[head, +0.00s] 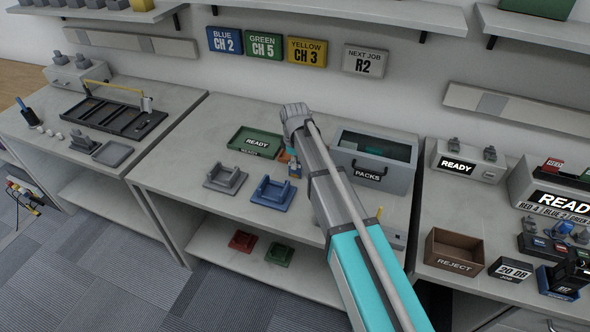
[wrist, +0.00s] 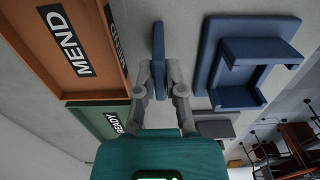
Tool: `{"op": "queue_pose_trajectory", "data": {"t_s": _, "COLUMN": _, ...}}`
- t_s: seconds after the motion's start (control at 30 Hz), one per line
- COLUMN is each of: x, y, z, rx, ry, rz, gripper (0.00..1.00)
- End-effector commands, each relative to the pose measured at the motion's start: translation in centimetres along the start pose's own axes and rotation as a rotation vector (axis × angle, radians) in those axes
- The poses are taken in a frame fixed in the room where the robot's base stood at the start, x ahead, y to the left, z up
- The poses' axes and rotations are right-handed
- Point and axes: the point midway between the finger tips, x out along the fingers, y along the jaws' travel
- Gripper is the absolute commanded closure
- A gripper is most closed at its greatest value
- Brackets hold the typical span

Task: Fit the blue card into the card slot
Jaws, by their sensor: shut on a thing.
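My gripper (wrist: 160,82) is shut on a thin blue piece, which I take to be the blue card (wrist: 158,45). I see the card edge-on, upright in the picture between the two grey fingers and reaching past their tips. In the wrist view it is between the orange MEND tray (wrist: 85,85) and a blue cradle (wrist: 222,75), apart from both. In the head view my own arm hides most of the gripper. A READY box (head: 520,190) at the right bears a red and a green piece on top. I cannot make out the card slot itself.
A green READY tray (head: 235,139), a grey cradle (head: 225,186), the blue cradle (head: 271,200) and a grey PACKS bin (head: 350,178) stand on the middle bench. A brown REJECT box (head: 437,256) and a 20 DB block (head: 510,270) crowd the right bench's front.

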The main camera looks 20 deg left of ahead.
Motion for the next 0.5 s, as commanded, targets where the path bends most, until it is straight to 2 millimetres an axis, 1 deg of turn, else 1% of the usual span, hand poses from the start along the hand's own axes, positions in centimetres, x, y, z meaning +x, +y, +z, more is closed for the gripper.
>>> {"op": "queue_pose_trajectory", "data": {"t_s": 0.33, "x": -0.12, "y": 0.00, "z": 0.00, "rx": 0.000, "ry": 0.000, "rz": 0.000, "gripper": 1.00}}
{"op": "queue_pose_trajectory", "data": {"t_s": 0.5, "x": -0.62, "y": 0.00, "z": -0.01, "rx": 0.000, "ry": 0.000, "rz": 0.000, "gripper": 1.00}}
